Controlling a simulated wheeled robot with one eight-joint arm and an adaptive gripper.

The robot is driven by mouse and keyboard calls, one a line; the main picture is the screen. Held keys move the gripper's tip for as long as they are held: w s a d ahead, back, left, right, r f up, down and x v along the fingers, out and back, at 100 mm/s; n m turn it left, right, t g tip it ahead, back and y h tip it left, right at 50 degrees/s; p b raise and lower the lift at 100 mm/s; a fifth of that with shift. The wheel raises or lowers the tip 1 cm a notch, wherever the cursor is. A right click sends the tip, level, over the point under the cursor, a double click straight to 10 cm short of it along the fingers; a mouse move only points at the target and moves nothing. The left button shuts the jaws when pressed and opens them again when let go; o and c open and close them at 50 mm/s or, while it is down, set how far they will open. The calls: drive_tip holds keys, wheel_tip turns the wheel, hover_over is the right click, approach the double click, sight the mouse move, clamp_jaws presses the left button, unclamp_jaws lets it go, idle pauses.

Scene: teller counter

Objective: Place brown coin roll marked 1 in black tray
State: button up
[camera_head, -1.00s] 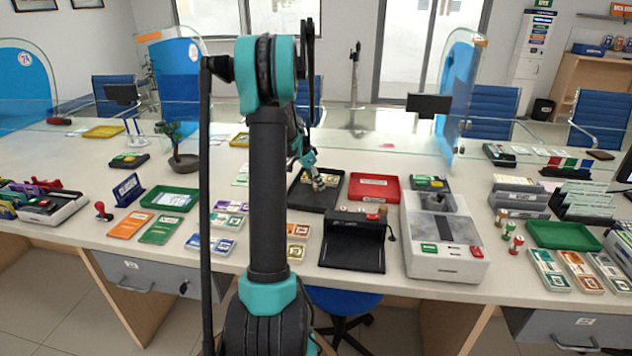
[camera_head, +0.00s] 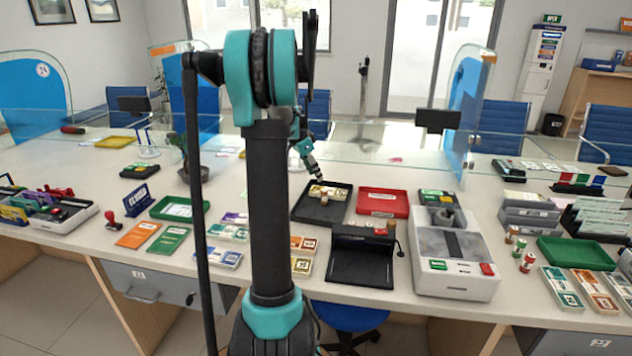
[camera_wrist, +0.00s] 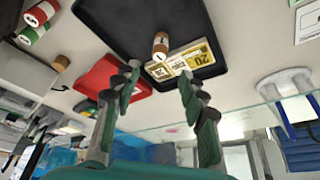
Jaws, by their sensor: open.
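The brown coin roll marked 1 (camera_wrist: 160,45) is inside the black tray (camera_wrist: 115,22), against a yellow note bundle marked 20 (camera_wrist: 186,58). I cannot tell whether it rests partly on the bundle. In the head view, the black tray (camera_head: 308,212) stands on the counter, with the note bundle (camera_head: 322,190) and the small roll (camera_head: 323,197) inside. My gripper (camera_wrist: 160,75) is open and empty, with its fingers apart from the roll. In the head view, my gripper (camera_head: 316,176) is just above the tray's far side, partly hidden by my arm.
A red tray (camera_head: 383,212) stands right of the black tray. A black stand (camera_head: 360,265) and a grey counting machine (camera_head: 455,283) are nearer. Several coin rolls (camera_head: 527,262) stand at right beside a green tray (camera_head: 570,265). Glass panels (camera_head: 473,115) rise behind.

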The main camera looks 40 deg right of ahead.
drive_tip(key=s+a+f+n+t, duration=0.1)
drive_tip(key=a+n, duration=0.3)
drive_tip(key=a, duration=0.8)
drive_tip(key=s+a+f+n+t+y, duration=0.1)
drive_tip(key=a+n, duration=0.4)
drive_tip(key=a, duration=0.7)
drive_tip(key=s+a+f+n+t+y, duration=0.1)
drive_tip(key=s+a+n, duration=0.4)
drive_tip(key=a, duration=0.6)
drive_tip(key=shift+s+a+f+t, duration=0.1)
drive_tip(key=shift+a+f+t, duration=0.15)
drive_tip(key=shift+f, duration=0.4)
drive_tip(key=shift+a+f+t, duration=0.15)
drive_tip(key=shift+f+t, duration=0.1)
drive_tip(key=shift+f, duration=0.4)
drive_tip(key=s+a+f+n+y, duration=0.1)
drive_tip(key=s+a+f+n, duration=0.1)
drive_tip(key=s+a, duration=0.3)
drive_tip(key=s+a+f+n+t+y, duration=0.1)
drive_tip(key=s+a+f+n, duration=0.2)
drive_tip(key=s+a+n, duration=0.1)
drive_tip(key=shift+s+a+f, duration=0.25)
drive_tip(key=shift+s+a, duration=0.15)
drive_tip(key=shift+a, duration=0.4)
